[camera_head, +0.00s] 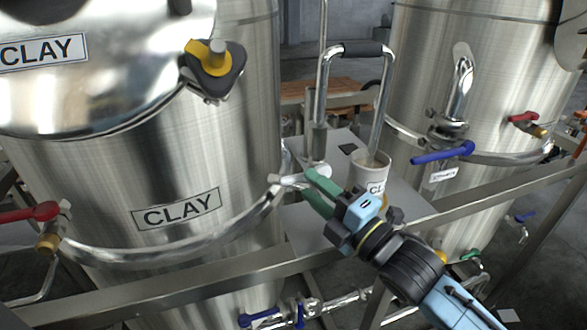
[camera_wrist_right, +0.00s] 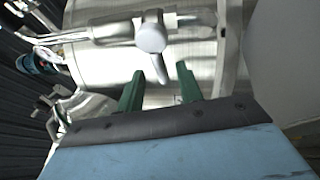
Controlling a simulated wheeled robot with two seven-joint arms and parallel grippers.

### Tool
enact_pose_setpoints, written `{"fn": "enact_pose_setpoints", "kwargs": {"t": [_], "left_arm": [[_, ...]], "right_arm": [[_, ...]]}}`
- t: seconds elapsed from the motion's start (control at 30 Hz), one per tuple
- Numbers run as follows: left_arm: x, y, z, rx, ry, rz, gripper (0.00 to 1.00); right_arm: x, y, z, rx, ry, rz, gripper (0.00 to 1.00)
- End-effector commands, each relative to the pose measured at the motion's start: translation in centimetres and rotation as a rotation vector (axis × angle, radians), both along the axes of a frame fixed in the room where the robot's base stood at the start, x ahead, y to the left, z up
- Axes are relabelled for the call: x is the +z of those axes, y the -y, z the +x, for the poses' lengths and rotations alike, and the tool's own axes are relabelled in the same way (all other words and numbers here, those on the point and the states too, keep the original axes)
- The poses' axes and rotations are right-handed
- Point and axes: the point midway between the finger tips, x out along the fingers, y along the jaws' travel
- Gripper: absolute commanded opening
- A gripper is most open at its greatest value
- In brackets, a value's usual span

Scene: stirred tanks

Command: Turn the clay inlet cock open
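A pale metal cock (camera_head: 286,180) sits at the right end of the pipe around the CLAY tank (camera_head: 110,180). In the right wrist view its round hub and lever (camera_wrist_right: 152,36) lie just beyond the fingertips. No label on it can be read, so I cannot confirm that it is the clay inlet cock. My right gripper (camera_head: 304,181) has green fingers, spread apart and pointing at this cock. In the wrist view the gap between the fingers (camera_wrist_right: 160,68) is empty. My left gripper is out of view.
A red-handled valve (camera_head: 30,212) is at the pipe's left end. A cup (camera_head: 370,172) and a tall bent metal handle (camera_head: 384,95) stand on the shelf behind my gripper. A steel rail (camera_head: 200,285) crosses in front. The right tank (camera_head: 425,75) has a blue lever (camera_head: 442,153).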

Motion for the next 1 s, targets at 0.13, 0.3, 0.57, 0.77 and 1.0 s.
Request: {"fn": "enact_pose_setpoints", "kwargs": {"t": [0.13,0.3,0.57,0.77,1.0], "left_arm": [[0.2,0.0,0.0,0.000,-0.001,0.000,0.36],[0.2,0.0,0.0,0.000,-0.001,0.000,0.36],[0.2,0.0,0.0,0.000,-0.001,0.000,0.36],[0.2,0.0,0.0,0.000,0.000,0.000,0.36],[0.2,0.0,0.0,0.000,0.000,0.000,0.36]], "right_arm": [[0.7,-1.9,2.2,0.001,0.000,0.003,0.36],[1.0,-3.3,3.8,0.000,-0.001,0.002,0.36],[1.1,-3.9,4.4,0.000,-0.002,0.001,0.36],[1.0,-3.9,4.4,0.000,-0.002,0.001,0.31],[1.0,-3.8,4.4,0.000,-0.002,0.001,0.00]]}}
